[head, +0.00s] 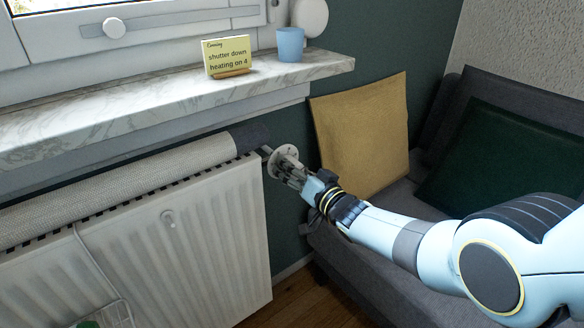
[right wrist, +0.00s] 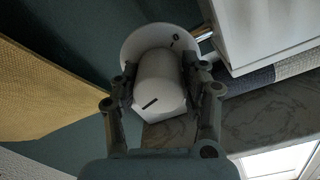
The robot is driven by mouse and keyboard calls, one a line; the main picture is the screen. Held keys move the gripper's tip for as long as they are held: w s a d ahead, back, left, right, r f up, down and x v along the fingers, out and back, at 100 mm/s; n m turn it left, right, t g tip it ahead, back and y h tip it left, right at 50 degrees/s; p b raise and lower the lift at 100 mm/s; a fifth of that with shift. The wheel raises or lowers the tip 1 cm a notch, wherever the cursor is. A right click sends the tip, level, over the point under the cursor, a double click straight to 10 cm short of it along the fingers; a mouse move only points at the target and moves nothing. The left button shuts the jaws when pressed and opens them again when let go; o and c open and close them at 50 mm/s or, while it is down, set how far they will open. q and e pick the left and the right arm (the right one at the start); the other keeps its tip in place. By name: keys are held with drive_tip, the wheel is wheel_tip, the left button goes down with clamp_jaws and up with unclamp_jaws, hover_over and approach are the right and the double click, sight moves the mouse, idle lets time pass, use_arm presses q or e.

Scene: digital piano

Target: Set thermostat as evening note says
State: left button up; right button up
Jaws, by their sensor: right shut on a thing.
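The evening note (head: 228,56) is a yellow card in a wooden stand on the marble sill. It reads "shutter down" and "heating on 4". The thermostat (head: 285,157) is a white knob with a round disc at the radiator's upper right end. In the right wrist view the thermostat knob (right wrist: 160,80) shows a dark line on its near face and a small dark mark on the disc behind; I cannot read its setting. My right gripper (head: 293,176) is shut on the knob, with one finger on each side. My left gripper is not in view.
The white radiator (head: 150,235) stands below the sill (head: 130,105), with a rolled grey cloth (head: 120,187) along its top. A blue cup (head: 290,44) stands beside the note. A grey sofa with a yellow cushion (head: 362,135) and a dark green cushion (head: 500,160) is at right.

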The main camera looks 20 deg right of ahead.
drive_tip(key=shift+f, duration=0.15)
idle(0.3)
drive_tip(key=o, duration=1.2)
drive_tip(key=v, duration=1.2)
